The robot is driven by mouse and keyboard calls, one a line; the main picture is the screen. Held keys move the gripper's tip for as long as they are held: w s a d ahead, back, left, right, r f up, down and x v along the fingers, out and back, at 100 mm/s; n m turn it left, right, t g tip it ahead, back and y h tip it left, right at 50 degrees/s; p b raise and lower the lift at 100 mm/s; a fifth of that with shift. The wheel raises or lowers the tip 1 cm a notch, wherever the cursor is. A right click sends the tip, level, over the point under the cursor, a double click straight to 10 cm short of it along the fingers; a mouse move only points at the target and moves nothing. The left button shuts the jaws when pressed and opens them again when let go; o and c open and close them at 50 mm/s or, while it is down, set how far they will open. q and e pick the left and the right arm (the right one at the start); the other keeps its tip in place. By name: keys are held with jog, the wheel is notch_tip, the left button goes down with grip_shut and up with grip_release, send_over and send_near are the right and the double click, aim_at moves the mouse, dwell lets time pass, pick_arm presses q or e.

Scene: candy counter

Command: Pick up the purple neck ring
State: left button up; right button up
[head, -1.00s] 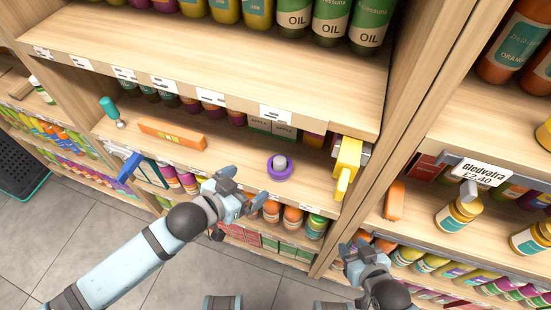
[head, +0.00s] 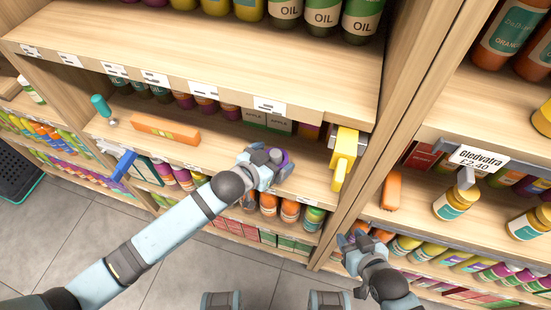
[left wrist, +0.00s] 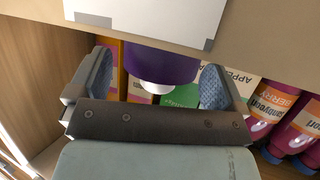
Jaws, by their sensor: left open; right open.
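The purple neck ring (head: 287,166) is on the middle shelf in the head view, mostly hidden behind my left gripper (head: 268,162). A grey rounded piece shows at its centre. In the left wrist view the purple ring (left wrist: 160,62) lies between the two fingers of my left gripper (left wrist: 157,82), with a whitish part below it. The fingers are open, with a gap visible on each side of the ring. My right gripper (head: 357,243) is open and empty, low in front of the shelf divider, away from the ring.
An orange box (head: 165,128) and a teal-handled tool (head: 103,108) lie left on the same shelf. A yellow tool (head: 343,157) stands at its right end, by the upright divider. The shelf above (head: 200,75) overhangs with price tags along its edge.

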pick_arm(q)
jog(key=shift+x, duration=1.2)
jog(key=c, duration=1)
